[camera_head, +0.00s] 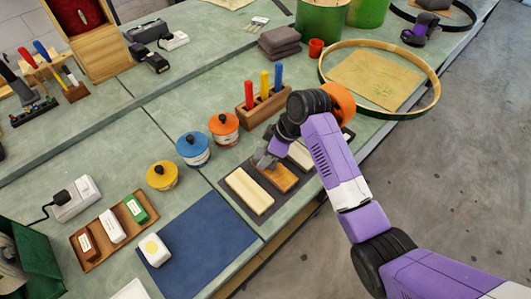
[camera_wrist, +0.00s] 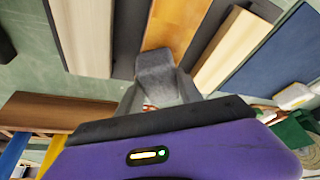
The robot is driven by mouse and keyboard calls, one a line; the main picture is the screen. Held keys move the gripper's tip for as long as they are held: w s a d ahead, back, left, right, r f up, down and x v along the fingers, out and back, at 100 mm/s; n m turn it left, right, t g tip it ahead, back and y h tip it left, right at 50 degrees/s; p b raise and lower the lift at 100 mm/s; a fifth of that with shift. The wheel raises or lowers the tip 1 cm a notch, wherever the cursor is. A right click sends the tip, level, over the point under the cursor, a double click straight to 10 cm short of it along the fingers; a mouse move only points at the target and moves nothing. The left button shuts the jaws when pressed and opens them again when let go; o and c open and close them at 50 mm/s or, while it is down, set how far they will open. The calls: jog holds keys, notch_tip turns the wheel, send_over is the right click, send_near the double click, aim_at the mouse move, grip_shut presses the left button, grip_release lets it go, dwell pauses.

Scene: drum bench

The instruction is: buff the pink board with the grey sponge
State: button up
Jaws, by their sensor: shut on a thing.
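My gripper (camera_head: 266,156) is shut on a grey block, which I take to be the grey sponge (camera_wrist: 156,68). Grey fingers flank it, and much of it is hidden. It is at one end of an orange-brown wooden board (camera_head: 280,178), also in the wrist view (camera_wrist: 178,25). I cannot tell whether it touches. The board lies on a dark mat (camera_head: 262,187) between a cream board (camera_head: 249,190) on the left and a pale board (camera_head: 300,155) on the right. The pale board is partly hidden by my arm. No board looks clearly pink.
A wooden block with coloured pegs (camera_head: 248,101) stands just behind the mat. Orange (camera_head: 223,127), blue (camera_head: 193,150) and yellow (camera_head: 162,175) lidded pots stand to the left. A blue mat (camera_head: 200,245) lies nearer, holding a white block (camera_head: 154,250). A round hoop (camera_head: 437,80) lies at right.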

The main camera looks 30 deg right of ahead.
jog(key=shift+r, duration=0.1)
jog(key=shift+r+p, duration=2.65)
jog(key=shift+r, duration=0.3)
